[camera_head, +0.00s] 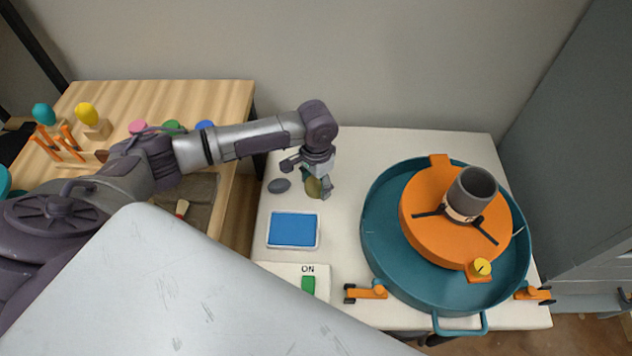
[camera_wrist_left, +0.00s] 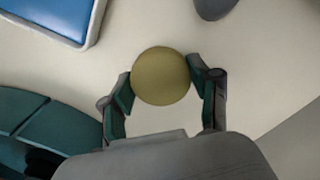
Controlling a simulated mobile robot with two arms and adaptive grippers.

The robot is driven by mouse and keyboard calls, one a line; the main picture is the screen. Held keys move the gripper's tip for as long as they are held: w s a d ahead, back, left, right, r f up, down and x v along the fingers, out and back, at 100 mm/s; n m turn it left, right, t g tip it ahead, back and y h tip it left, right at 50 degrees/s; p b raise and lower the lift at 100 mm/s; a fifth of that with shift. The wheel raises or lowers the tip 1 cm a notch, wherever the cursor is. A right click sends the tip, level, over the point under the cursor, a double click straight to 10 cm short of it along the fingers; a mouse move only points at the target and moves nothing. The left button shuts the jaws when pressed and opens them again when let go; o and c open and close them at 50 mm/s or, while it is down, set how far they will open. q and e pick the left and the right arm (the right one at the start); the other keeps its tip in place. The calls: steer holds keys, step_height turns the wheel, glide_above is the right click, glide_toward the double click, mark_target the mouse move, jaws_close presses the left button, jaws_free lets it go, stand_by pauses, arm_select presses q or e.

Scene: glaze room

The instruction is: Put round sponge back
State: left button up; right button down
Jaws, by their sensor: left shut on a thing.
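The round sponge (camera_wrist_left: 160,76) is a dull yellow ball held between the two fingers of my left gripper (camera_wrist_left: 162,85) in the left wrist view. In the head view the sponge (camera_head: 313,187) shows partly behind the fingers of my left gripper (camera_head: 319,188), over the white table. I cannot tell whether the sponge touches the tabletop. A flat dark grey oval (camera_head: 279,186) lies on the table just left of the gripper; its edge also shows at the top of the left wrist view (camera_wrist_left: 213,6). My right gripper is not in view.
A blue pad in a white tray (camera_head: 318,232) lies in front of the gripper. A large teal basin (camera_head: 378,262) with an orange wheel and grey cup (camera_head: 474,184) fills the table's right. A panel with a green switch (camera_head: 308,285) is at the front. A wooden table (camera_head: 215,100) stands left.

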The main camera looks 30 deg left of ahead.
mark_target(316, 183)
arm_select(q)
steer(key=o, duration=1)
steer(key=shift+f, duration=0.1)
step_height(316, 183, up, 12)
steer(key=shift+r, duration=0.2)
steer(key=shift+f, duration=0.1)
